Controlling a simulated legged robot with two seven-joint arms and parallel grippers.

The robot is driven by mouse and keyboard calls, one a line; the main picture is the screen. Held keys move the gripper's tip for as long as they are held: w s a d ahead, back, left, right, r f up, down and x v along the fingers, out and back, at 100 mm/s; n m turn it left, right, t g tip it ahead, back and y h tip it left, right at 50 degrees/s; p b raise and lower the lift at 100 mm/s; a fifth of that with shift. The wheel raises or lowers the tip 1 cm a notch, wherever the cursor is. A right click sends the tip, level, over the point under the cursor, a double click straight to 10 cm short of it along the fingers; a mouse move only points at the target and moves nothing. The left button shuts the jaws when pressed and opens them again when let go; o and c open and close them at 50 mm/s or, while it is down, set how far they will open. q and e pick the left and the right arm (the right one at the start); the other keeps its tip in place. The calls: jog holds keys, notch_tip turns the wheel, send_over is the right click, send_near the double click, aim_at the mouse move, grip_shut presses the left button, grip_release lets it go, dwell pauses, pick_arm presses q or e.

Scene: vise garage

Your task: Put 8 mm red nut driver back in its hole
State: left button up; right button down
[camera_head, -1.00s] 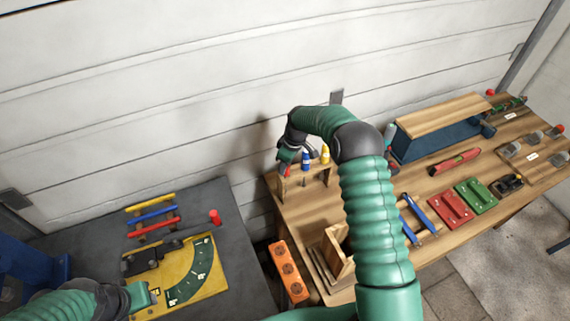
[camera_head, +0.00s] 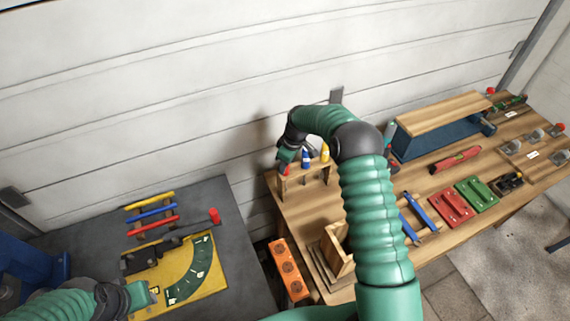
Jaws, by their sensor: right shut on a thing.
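My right gripper (camera_head: 286,157) is at the left end of a small wooden rack (camera_head: 310,176) on the wooden bench. It is shut on the red nut driver (camera_head: 286,170), whose red handle shows just under the fingers. I cannot tell whether its shaft is in a hole. A blue-handled driver (camera_head: 305,158) and a yellow-handled driver (camera_head: 325,153) stand upright in the rack to the right. My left gripper (camera_head: 143,296) is low at the left, by the yellow plate; its fingers are too small to read.
The wooden bench (camera_head: 440,240) carries a blue toolbox with a wooden top (camera_head: 445,122), red and green cases (camera_head: 475,195), blue-handled pliers (camera_head: 418,212) and a wooden box (camera_head: 336,256). An orange block (camera_head: 288,268) stands by its left edge. The dark table (camera_head: 215,200) holds a yellow plate (camera_head: 205,280).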

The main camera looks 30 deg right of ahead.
jog(key=shift+f, duration=0.15)
jog(key=c, duration=0.7)
grip_release()
jog(key=shift+w+a+p+v, duration=0.2)
jog(key=shift+p+v, duration=0.45)
jog(key=shift+v, duration=0.5)
jog(key=shift+w+a+p+v, duration=0.1)
jog(key=shift+w+p+v, duration=0.1)
jog(key=shift+p+v, duration=0.75)
jog(key=shift+w+a+p+v, duration=0.2)
jog(key=shift+p+v, duration=0.2)
jog(key=shift+v, duration=1)
jog(key=shift+d, duration=0.1)
